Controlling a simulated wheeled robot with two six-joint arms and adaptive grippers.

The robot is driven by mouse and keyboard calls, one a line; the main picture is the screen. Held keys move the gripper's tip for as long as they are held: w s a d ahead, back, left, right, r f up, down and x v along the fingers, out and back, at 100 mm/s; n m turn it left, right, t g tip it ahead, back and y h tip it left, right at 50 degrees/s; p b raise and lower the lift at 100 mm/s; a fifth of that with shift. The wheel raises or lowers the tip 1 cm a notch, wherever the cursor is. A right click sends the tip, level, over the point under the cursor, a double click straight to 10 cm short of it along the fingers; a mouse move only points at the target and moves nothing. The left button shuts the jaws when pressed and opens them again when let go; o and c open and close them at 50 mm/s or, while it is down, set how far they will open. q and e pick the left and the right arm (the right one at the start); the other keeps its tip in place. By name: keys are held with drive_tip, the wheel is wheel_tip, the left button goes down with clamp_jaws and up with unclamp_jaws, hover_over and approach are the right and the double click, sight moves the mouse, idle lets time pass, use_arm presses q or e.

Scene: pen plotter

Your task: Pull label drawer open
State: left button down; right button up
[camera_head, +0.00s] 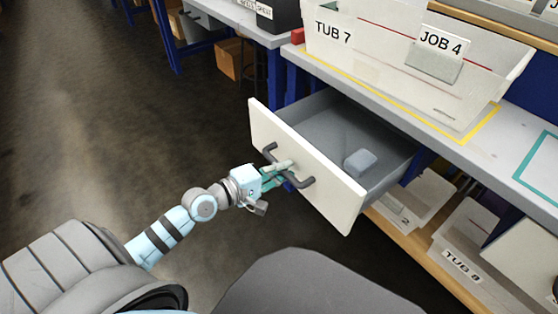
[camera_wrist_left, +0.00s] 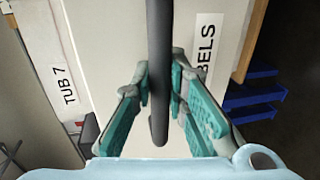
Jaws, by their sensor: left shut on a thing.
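The label drawer (camera_head: 305,165) hangs under the workbench and stands well open, its grey inside showing. A small blue-grey block (camera_head: 360,163) lies in it. The drawer's dark bar handle (camera_head: 287,168) is on its white front. My left gripper (camera_head: 280,174) is at the handle, its fingers around the bar. In the left wrist view, the gripper's teal finger pads (camera_wrist_left: 160,100) lie on both sides of the dark handle (camera_wrist_left: 159,60), and part of a label reading "BELS" (camera_wrist_left: 206,50) shows on the drawer front. My right gripper is not in view.
A white tub marked TUB 7 (camera_head: 375,40) stands on the workbench (camera_head: 390,97) above the drawer. More tubs, one marked TUB 8 (camera_head: 470,240), sit on a lower shelf at the right. The floor (camera_head: 100,130) at the left is clear.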

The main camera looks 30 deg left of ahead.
use_arm(q)
drive_tip(key=shift+s+a, duration=0.2)
drive_tip(key=shift+s, duration=0.4)
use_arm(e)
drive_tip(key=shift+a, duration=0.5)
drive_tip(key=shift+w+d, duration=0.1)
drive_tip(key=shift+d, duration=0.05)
use_arm(q)
drive_tip(key=c, duration=1.7)
unclamp_jaws()
drive_tip(key=shift+o, duration=0.7)
drive_tip(key=f+v, duration=0.2)
drive_tip(key=v, duration=1.1)
drive_tip(key=shift+s+f, duration=0.25)
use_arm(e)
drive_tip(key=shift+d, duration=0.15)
